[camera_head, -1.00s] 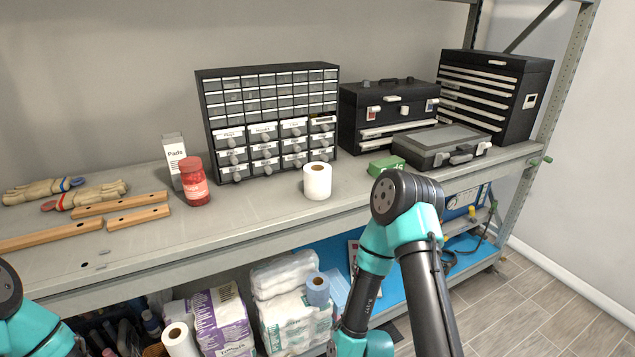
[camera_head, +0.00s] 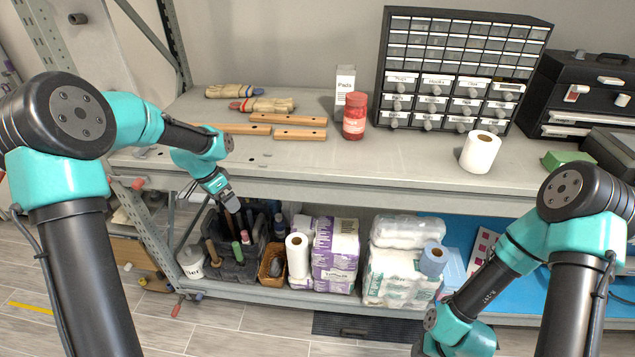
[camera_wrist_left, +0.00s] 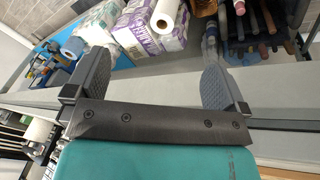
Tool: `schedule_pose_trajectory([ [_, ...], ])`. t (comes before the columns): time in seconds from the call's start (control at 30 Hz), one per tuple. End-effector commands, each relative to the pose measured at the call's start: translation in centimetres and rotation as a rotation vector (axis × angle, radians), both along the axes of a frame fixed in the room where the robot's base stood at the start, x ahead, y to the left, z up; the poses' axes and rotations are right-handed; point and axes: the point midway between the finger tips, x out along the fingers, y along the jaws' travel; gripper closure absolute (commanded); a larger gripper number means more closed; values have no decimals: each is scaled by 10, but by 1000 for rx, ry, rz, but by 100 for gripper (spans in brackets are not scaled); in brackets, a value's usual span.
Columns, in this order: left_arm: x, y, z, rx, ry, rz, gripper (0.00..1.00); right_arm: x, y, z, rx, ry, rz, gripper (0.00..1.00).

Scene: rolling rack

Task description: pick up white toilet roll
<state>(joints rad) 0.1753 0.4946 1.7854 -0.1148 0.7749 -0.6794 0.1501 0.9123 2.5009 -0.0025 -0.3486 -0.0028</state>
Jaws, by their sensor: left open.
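A white roll (camera_head: 480,152) stands upright on the upper shelf, in front of the drawer cabinet. A second, taller white roll (camera_head: 297,256) stands on the lower shelf beside the purple-and-white packs; it also shows at the top of the left wrist view (camera_wrist_left: 167,14). My left gripper (camera_head: 231,203) is in front of the shelf edge, pointing down toward the lower shelf, left of the lower roll and apart from both rolls. In the left wrist view its fingers (camera_wrist_left: 155,82) are spread with nothing between them. My right gripper is out of view; only its arm shows.
The upper shelf (camera_head: 400,165) holds a red jar (camera_head: 354,116), wooden bars (camera_head: 288,120) and gloves. A dark tool bin (camera_head: 235,262), a wicker basket (camera_head: 272,264) and a blue roll (camera_head: 433,259) crowd the lower shelf. The upper shelf's front edge overhangs it.

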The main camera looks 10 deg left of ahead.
Motion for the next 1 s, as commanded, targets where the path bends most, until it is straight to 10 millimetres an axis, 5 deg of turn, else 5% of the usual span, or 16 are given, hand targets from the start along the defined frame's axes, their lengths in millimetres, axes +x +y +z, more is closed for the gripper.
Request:
schedule_pose_trajectory([
  [0.03,9,19,32,30,-22,-51,0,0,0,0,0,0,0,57],
  [0.2,25,83,123,173,-31,-286,0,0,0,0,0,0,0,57],
  [0.5,35,187,247,487,104,-641,0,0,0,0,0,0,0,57],
  [0.7,28,217,291,584,202,-734,0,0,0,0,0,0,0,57],
  [1.0,26,221,297,595,218,-747,0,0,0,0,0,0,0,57],
])
